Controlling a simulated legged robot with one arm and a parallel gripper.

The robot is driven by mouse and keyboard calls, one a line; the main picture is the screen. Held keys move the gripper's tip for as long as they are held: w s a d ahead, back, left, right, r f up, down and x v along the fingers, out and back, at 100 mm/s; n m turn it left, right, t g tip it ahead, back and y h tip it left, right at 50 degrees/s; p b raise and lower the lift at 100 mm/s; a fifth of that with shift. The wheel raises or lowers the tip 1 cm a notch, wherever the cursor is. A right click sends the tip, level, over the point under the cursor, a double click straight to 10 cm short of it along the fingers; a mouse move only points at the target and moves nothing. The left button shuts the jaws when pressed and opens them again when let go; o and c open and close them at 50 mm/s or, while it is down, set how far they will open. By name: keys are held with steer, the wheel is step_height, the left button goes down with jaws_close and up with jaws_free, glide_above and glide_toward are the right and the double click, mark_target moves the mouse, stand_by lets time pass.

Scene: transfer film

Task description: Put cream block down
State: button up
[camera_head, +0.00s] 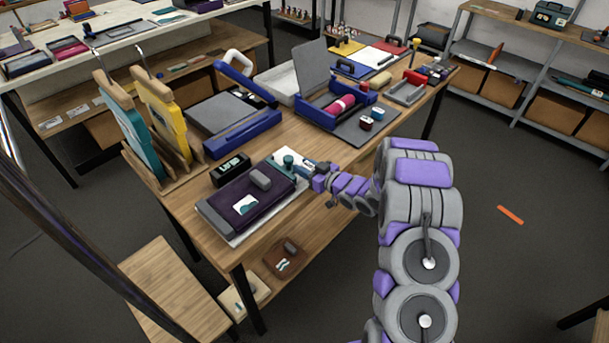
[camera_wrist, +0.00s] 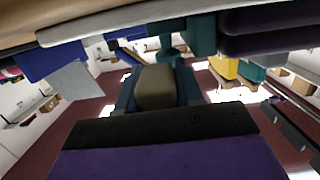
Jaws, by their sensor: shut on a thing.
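My gripper (camera_head: 307,167) is low at the front edge of the wooden table (camera_head: 185,205), just right of a dark purple flat pad (camera_head: 230,212). In the wrist view, a rounded cream block (camera_wrist: 156,88) sits between the fingers, and the gripper is shut on it. The table's edge runs across the top of that view, close to the block; I cannot tell whether they touch. In the head view the block is not clearly seen behind the gripper. A teal knobbed thing (camera_head: 288,160) stands right by the gripper and also shows in the wrist view (camera_wrist: 172,45).
Farther back are a blue-framed grey press (camera_head: 230,118), an open blue case (camera_head: 335,108) and hanging teal and yellow boards (camera_head: 165,118).

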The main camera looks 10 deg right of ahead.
steer(key=f, duration=0.2)
steer(key=f+b, duration=0.1)
steer(key=shift+w+d+f, duration=0.15)
steer(key=shift+d+f, duration=0.2)
steer(key=shift+d, duration=0.05)
steer(key=shift+r, duration=0.1)
steer(key=shift+a, duration=0.15)
steer(key=shift+a, duration=0.1)
steer(key=o, duration=0.7)
